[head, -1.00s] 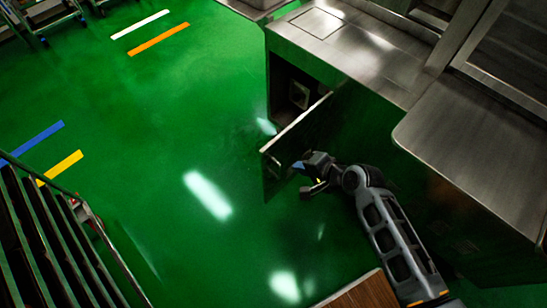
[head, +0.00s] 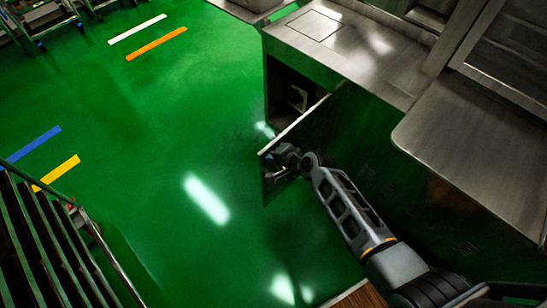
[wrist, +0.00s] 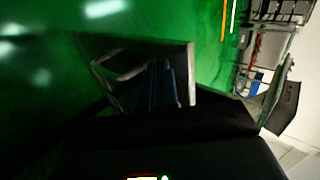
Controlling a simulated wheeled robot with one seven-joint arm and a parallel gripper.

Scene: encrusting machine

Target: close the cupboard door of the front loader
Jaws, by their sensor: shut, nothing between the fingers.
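The cupboard door (head: 308,128) of the steel front loader (head: 345,50) stands open, swung outward from the cabinet. The dark cupboard opening (head: 284,88) shows behind it, with a small pale fitting inside. My gripper (head: 272,177) is shut and empty, at the outer face of the door near its free edge. I cannot tell whether it touches the door. In the wrist view, the dark door panel with a bright edge (wrist: 192,75) lies just ahead of my gripper fingers (wrist: 163,84). A pale curved bar (wrist: 118,65) shows beside the fingers.
A steel worktop (head: 480,150) juts out at the right, above the cabinet. A dark slatted rack (head: 50,255) stands at the lower left. A brown wooden surface (head: 358,298) is at the bottom. The green floor left of the door is clear.

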